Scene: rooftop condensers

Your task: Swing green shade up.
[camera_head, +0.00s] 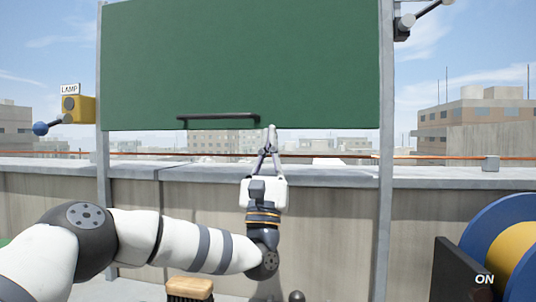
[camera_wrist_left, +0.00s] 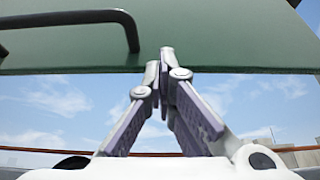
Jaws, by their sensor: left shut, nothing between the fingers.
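The green shade (camera_head: 240,60) is a flat panel hanging between two grey posts, its lower edge above the parapet. A dark bar handle (camera_head: 218,117) is fixed near its lower edge. My left gripper (camera_head: 269,130) is shut and empty, its fingertips at the shade's lower edge, just right of the handle. In the left wrist view the closed fingertips (camera_wrist_left: 167,55) overlap the underside edge of the green shade (camera_wrist_left: 220,45), and the handle (camera_wrist_left: 100,17) is at upper left, apart from the fingers. I cannot tell whether the tips touch the shade. My right gripper is not in view.
A yellow box (camera_head: 85,110) with a blue-knobbed lever and a LAMP label is at the left post. A blue and yellow reel (camera_head: 508,245) is at lower right by a dark panel marked ON. A brush (camera_head: 190,289) lies low centre. The concrete parapet (camera_head: 330,205) runs behind.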

